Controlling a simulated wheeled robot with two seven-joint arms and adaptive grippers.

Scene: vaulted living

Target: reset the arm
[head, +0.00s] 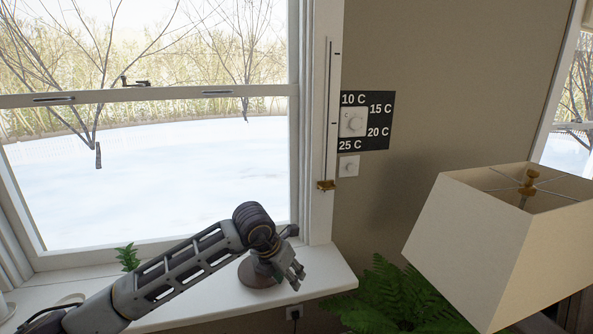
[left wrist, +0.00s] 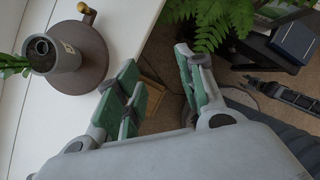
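My left arm comes in from the left in the head view, low across the window sill. Its left gripper (head: 292,272) is near the sill's right end, in front of a round brown base (head: 250,275). In the left wrist view the left gripper (left wrist: 160,78) has its two green-padded fingers well apart with nothing between them. Below the gap are the sill's edge and the floor. A dark jointed arm part, perhaps my right arm, shows at the right of the left wrist view; its fingers are too small to read.
The round brown base (left wrist: 85,60) carries a grey cylinder (left wrist: 57,58) on the white sill (left wrist: 120,20). A fern (head: 385,300) and a lampshade (head: 485,240) stand to the right. A dial (head: 353,122) and a smaller switch (head: 348,167) are on the wall.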

